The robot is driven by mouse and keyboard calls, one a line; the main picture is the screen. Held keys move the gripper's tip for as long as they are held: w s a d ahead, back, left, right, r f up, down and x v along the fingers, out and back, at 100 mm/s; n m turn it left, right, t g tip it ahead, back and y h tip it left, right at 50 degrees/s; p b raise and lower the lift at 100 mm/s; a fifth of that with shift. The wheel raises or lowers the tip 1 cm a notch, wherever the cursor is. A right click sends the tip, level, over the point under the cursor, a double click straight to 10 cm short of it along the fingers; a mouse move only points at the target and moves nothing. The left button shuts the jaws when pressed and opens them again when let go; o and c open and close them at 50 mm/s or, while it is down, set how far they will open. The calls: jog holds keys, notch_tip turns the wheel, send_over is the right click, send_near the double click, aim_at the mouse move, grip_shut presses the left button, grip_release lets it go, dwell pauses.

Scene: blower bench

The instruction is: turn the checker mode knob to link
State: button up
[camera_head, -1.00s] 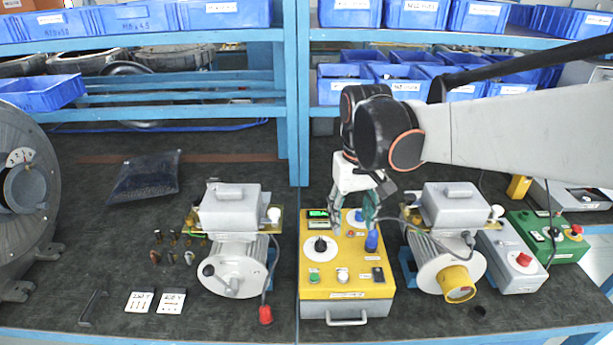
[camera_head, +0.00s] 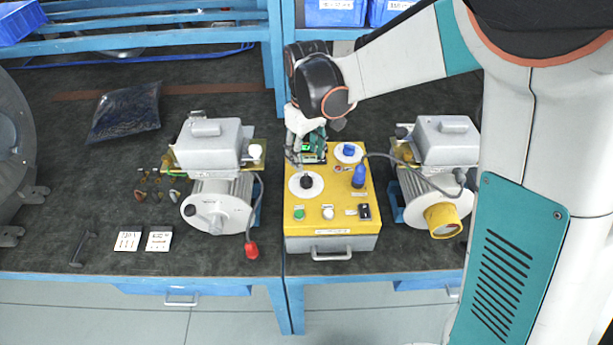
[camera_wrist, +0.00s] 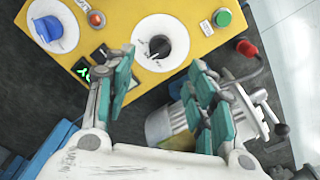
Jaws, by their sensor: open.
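The yellow checker box (camera_head: 334,213) stands on the bench. On its top are a black knob on a white dial (camera_head: 306,183) and a blue knob on a smaller white dial (camera_head: 348,151). Their labels are too small to read, so I cannot tell which is marked mode or where link lies. My gripper (camera_head: 305,158) is open and empty above the box's back left, just behind the black knob. In the wrist view, the black knob (camera_wrist: 160,46) lies ahead of the gap between the open fingers (camera_wrist: 164,84), apart from them. The green display is partly hidden by the gripper.
A blue plug (camera_head: 359,176) stands up from the box with a grey cable. Grey motor units stand left (camera_head: 216,190) and right (camera_head: 440,165) of the box.

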aim_at(306, 177)
notch_tip(306, 177, down, 9)
jog(key=shift+f+b, duration=0.1)
jog(key=shift+b, duration=1.1)
jog(key=c, duration=1.1)
